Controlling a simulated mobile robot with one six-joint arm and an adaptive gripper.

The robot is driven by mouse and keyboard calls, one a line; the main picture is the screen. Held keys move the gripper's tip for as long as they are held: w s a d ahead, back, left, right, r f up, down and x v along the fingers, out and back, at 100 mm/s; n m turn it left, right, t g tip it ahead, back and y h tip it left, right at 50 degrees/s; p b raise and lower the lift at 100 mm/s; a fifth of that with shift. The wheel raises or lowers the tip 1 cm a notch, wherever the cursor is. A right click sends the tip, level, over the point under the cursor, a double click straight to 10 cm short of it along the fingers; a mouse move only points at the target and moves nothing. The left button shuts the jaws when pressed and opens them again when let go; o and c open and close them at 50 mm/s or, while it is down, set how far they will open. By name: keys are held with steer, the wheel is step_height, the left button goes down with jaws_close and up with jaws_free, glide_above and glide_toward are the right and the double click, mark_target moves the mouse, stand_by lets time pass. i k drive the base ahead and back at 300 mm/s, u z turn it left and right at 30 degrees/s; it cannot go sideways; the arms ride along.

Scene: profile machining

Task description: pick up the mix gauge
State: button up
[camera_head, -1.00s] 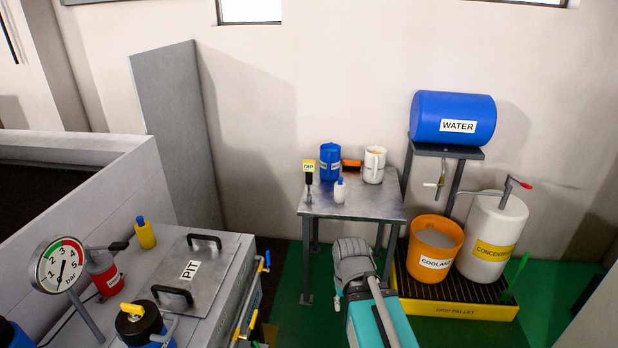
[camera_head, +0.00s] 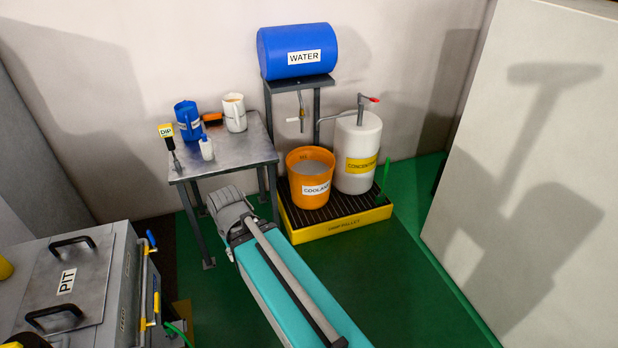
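A small hand tool with a yellow DIP label, a black grip and a thin grey probe (camera_head: 170,143) stands upright at the left front corner of the metal side table (camera_head: 236,158). It is the only thing here that looks like the mix gauge. My teal and grey arm reaches up from the bottom of the picture, its grey end just in front of the table. My gripper itself does not show, so its fingers and anything in them are hidden.
Beside the tool are a white bottle (camera_head: 206,148), blue jug (camera_head: 187,121), orange block (camera_head: 212,118) and white jug (camera_head: 235,113). Right of the table, an orange coolant bucket (camera_head: 310,183) and white concentrate drum (camera_head: 357,152) stand on a yellow-edged drip pallet (camera_head: 338,227). Green floor right is clear.

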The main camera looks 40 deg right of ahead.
mark_target(165, 130)
steer(key=z, duration=0.2)
steer(key=i, duration=1.6)
steer(key=u, duration=0.3)
